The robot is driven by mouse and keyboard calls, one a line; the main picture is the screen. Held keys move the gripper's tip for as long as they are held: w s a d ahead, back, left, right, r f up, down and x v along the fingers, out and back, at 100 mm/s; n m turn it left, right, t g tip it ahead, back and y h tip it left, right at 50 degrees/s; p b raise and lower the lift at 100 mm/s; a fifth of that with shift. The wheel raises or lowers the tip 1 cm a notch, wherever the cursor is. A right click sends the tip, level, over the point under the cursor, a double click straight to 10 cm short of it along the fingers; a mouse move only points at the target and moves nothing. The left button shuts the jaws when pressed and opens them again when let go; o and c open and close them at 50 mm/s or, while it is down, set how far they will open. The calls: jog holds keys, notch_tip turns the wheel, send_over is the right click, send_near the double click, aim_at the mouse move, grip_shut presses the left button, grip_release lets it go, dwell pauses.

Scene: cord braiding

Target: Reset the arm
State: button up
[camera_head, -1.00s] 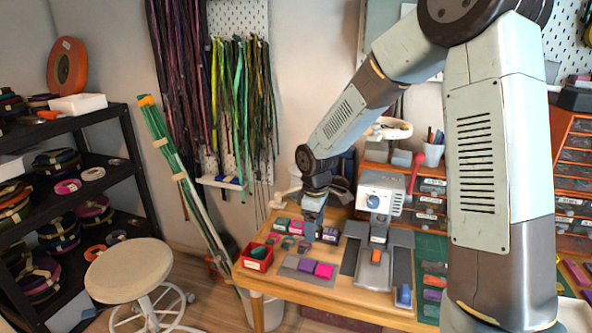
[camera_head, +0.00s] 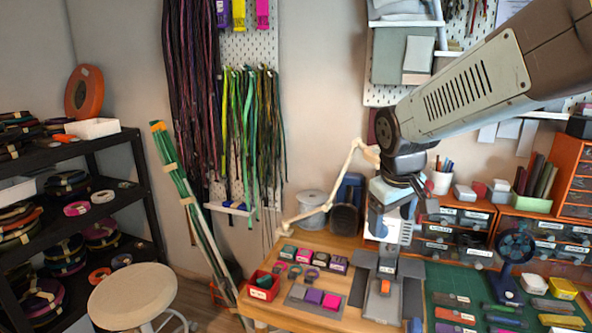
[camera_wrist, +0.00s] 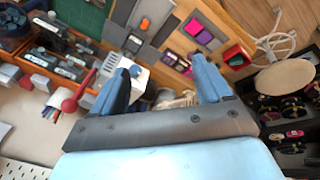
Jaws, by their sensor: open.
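My gripper (camera_head: 391,208) is raised above the back of the workbench, in front of the white machine (camera_head: 388,232) in the head view. In the wrist view my gripper (camera_wrist: 160,80) shows two blue fingers spread wide with nothing between them. The white machine also shows in the wrist view (camera_wrist: 140,77), partly hidden behind a finger. The wooden workbench (camera_head: 258,312) lies below the gripper, apart from it.
A red bin (camera_head: 263,286) and purple and pink blocks (camera_head: 331,301) sit on the bench. Orange drawer units (camera_head: 480,222) stand behind. A cream lamp arm (camera_head: 345,175) rises left of my gripper. A round stool (camera_head: 133,295) stands at left.

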jog(key=s+d+r+m+t, duration=0.1)
jog(key=s+d+r+m, duration=0.1)
jog(key=s, duration=0.4)
jog(key=s+d+r+m+t+y, duration=0.1)
jog(key=s+d+r+m, duration=0.1)
jog(key=s, duration=0.3)
jog(key=shift+s+r+m, duration=0.3)
jog(key=shift+s+m, duration=0.1)
jog(key=shift+m, duration=0.1)
